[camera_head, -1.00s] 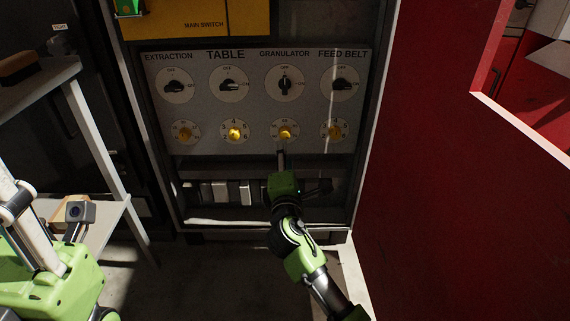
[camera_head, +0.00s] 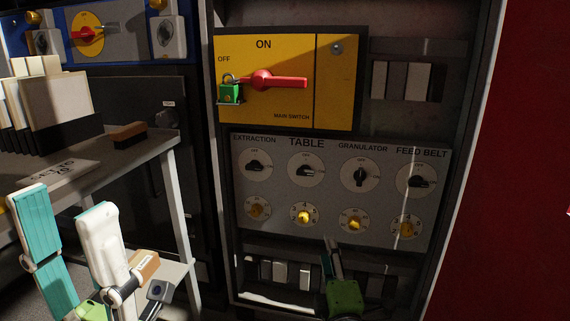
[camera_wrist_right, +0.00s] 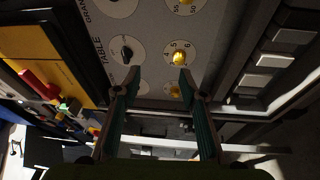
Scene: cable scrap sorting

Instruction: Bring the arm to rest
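My right gripper (camera_head: 332,242) is low in front of the control panel (camera_head: 300,225), just below its dials, in the head view. Its two teal fingers stand apart with nothing between them in the right wrist view (camera_wrist_right: 158,80). Beyond the fingertips there, a yellow dial (camera_wrist_right: 180,57) shows; I cannot tell the exact gap. My left gripper (camera_head: 67,205) is at the lower left of the head view, fingers pointing up and apart, empty, in front of the grey table (camera_head: 150,150). Most of both arms is out of view.
The yellow main switch box (camera_head: 335,60) has a red handle (camera_head: 270,82) and a green padlock (camera_head: 230,93). A brush (camera_head: 128,134) lies on the table. A red panel (camera_head: 520,180) stands at the right.

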